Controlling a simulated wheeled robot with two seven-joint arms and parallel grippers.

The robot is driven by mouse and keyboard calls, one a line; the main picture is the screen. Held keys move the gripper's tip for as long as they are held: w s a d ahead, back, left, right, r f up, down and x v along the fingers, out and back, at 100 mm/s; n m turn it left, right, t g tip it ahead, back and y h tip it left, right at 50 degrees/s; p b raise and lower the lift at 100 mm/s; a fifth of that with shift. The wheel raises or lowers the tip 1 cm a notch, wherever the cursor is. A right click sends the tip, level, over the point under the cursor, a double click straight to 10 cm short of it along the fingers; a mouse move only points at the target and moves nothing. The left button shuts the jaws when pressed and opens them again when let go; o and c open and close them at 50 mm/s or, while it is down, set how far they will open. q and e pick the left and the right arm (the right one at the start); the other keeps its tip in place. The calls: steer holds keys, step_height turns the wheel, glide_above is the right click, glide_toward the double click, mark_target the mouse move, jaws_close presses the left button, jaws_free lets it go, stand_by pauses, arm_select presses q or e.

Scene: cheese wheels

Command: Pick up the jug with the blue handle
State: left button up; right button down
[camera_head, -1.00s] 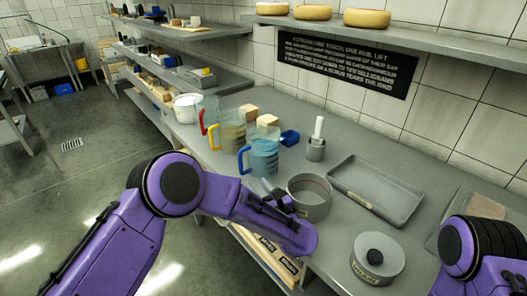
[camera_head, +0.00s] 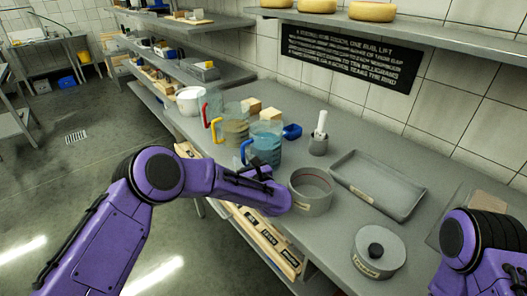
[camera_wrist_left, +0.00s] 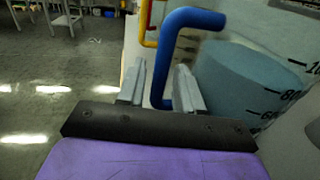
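The jug with the blue handle (camera_head: 267,146) stands upright on the steel counter, a clear measuring jug with blue-grey contents. Its handle (camera_head: 245,152) faces left toward my left arm. In the wrist view the jug body (camera_wrist_left: 245,85) fills the right side, and the blue handle (camera_wrist_left: 168,70) rises between the fingers. My left gripper (camera_wrist_left: 160,78) is open, its two fingers apart on either side of the handle's upright part, the right finger closer to it. My right gripper is out of frame; only arm links show.
A yellow-handled jug (camera_head: 235,131) and a red-handled jug (camera_head: 212,108) stand just behind.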

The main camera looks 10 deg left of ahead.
arm_select(q)
steer(key=c, duration=0.5)
stand_by(1.0)
steer(key=shift+r, duration=0.1)
